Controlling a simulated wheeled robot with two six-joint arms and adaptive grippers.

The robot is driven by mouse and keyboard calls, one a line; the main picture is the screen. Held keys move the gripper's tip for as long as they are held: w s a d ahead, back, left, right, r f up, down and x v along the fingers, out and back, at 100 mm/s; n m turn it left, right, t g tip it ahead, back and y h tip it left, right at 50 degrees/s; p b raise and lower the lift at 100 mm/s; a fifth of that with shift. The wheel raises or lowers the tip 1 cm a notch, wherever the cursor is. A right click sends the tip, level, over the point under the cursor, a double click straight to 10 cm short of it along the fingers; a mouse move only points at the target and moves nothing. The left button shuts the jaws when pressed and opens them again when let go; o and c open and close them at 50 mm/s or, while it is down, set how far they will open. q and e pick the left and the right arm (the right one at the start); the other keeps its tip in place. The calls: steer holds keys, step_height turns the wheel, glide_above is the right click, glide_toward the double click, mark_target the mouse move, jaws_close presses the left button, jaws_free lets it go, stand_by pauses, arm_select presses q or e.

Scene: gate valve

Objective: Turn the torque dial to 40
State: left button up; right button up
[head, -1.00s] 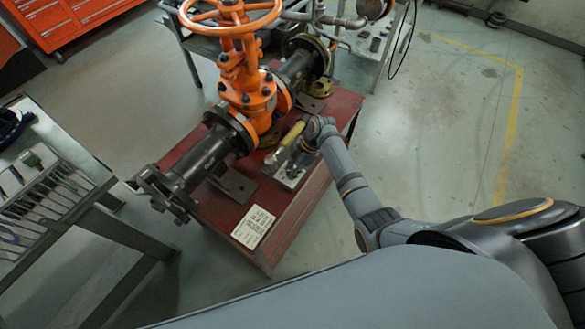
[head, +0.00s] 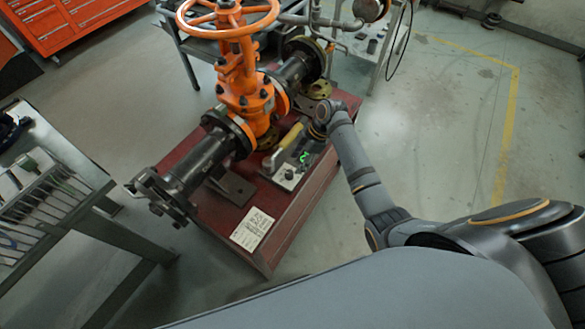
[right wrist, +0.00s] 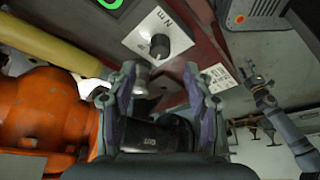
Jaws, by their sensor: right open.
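The torque dial (right wrist: 160,45) is a dark round knob on a white plate marked "N·m". It shows in the right wrist view, beyond my fingertips; its scale is too small to read. In the head view the dial (head: 289,174) is a small dark spot at the near end of a control panel on the red stand. My right gripper (right wrist: 158,76) is open and empty, apart from the dial. In the head view it (head: 319,128) is over the panel's far end, its fingers mostly hidden.
A yellow handle (head: 288,138) lies beside the panel, close to my right gripper. The orange gate valve (head: 245,95) with its handwheel stands left of it on the red stand (head: 275,235). A printed card (head: 252,229) lies near the front. Open floor is at right.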

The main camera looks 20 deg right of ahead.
steer(key=v, duration=0.5)
steer(key=shift+r, duration=0.1)
